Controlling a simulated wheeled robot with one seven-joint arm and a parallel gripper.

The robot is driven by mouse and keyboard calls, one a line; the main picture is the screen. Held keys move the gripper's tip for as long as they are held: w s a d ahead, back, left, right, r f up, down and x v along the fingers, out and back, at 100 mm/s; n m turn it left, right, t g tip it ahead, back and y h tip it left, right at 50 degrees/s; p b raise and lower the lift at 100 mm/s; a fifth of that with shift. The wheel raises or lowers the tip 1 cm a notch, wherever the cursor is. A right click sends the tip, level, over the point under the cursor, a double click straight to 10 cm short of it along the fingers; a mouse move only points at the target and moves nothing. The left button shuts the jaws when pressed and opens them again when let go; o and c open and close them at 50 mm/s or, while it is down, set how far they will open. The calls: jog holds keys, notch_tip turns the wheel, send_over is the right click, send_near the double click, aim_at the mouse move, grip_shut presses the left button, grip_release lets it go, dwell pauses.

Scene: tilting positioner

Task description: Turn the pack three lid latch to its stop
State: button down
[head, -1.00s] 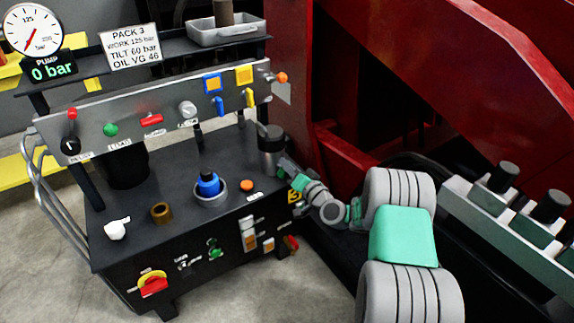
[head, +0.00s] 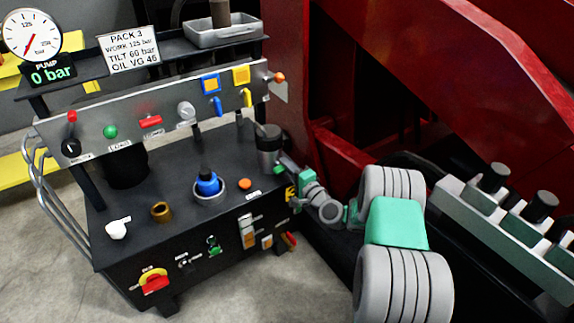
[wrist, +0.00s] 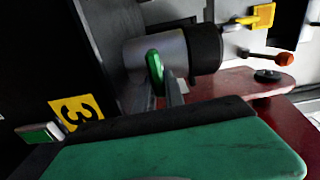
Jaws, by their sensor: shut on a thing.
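The pack three stand is a black cabinet (head: 150,215) at the left of the head view. A grey canister with a dark lid (head: 269,138) stands at its right back corner. In the wrist view this canister (wrist: 155,55) lies sideways in the picture, with a small green lever (wrist: 154,68), apparently the lid latch, against its side. My gripper (head: 279,168) is low beside the canister. In the wrist view its fingertips (wrist: 170,88) meet the lever, and it is shut on it. My green gripper body hides part of the contact.
Near the canister are an orange knob (head: 245,184), a blue cap (head: 207,184) and a brown ring (head: 161,211). A panel with levers (head: 150,122) rises behind. A large red frame (head: 400,60) stands close on the right. Grey floor lies in front.

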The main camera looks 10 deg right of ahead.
jog(key=shift+m, duration=0.3)
jog(key=c, duration=1.4)
grip_release()
jog(key=shift+c, duration=0.2)
jog(key=p+v, duration=0.1)
jog(key=v, duration=0.6)
jog(key=shift+s+d+p, duration=0.15)
jog(key=shift+s+p, duration=0.25)
